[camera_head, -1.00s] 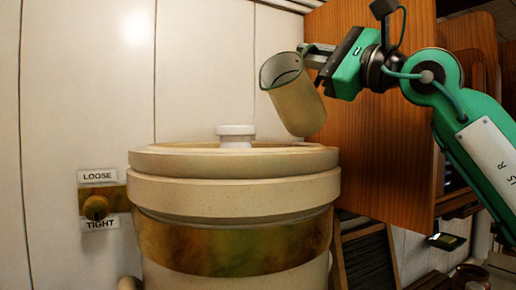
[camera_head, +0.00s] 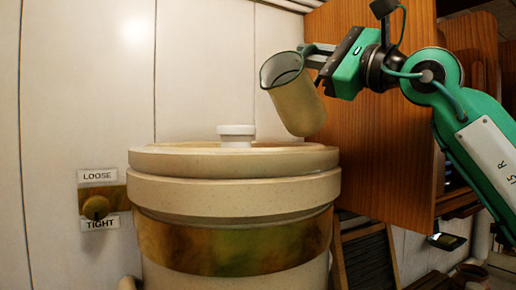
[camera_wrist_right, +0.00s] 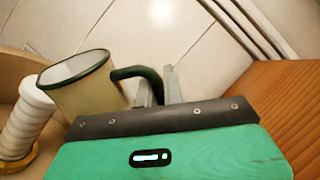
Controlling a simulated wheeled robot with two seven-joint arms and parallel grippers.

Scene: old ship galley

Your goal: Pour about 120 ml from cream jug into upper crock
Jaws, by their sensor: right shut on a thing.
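The cream jug (camera_head: 296,100) is a beige cup-like jug with a dark green rim and handle. It hangs above the right part of the upper crock's top, tilted with its mouth toward the upper left. My right gripper (camera_head: 318,54) is shut on its handle; the handle and fingers also show in the right wrist view (camera_wrist_right: 150,84). The upper crock (camera_head: 240,190) is a wide beige stoneware vessel with a brownish band. A white knob-like piece (camera_head: 236,136) stands at the middle of its top. No stream is visible, and the jug's contents are hidden. My left gripper is not in view.
A wooden cabinet panel (camera_head: 375,150) stands close behind and right of my right gripper. A brass knob (camera_head: 96,207) with LOOSE and TIGHT labels sits on the white panelled wall (camera_head: 80,80) at left. The air left of the jug is clear.

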